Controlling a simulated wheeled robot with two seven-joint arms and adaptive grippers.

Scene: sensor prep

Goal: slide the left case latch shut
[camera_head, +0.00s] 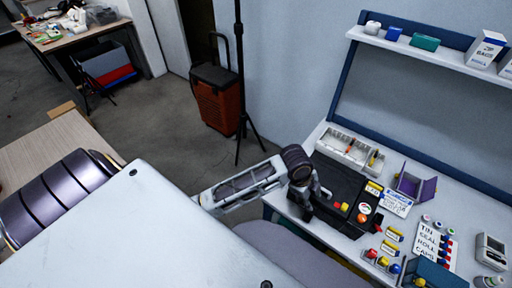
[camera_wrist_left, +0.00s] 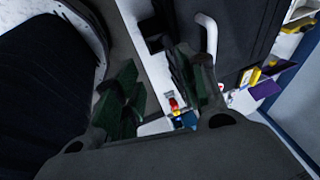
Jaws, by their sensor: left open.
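A black case (camera_head: 347,182) lies on the white bench, with round stickers on it. It also shows in the left wrist view (camera_wrist_left: 250,28) as a dark panel with a pale handle (camera_wrist_left: 209,38). My left gripper (camera_head: 307,212) is at the case's near left side, pointing down. In the left wrist view its two green-padded fingers (camera_wrist_left: 158,92) are apart, with nothing visible held between them. The right finger overlaps the case edge near the handle; I cannot tell whether it touches. The left case latch cannot be made out clearly. My right gripper is out of view.
A shelf (camera_head: 440,54) runs above the back of the bench.

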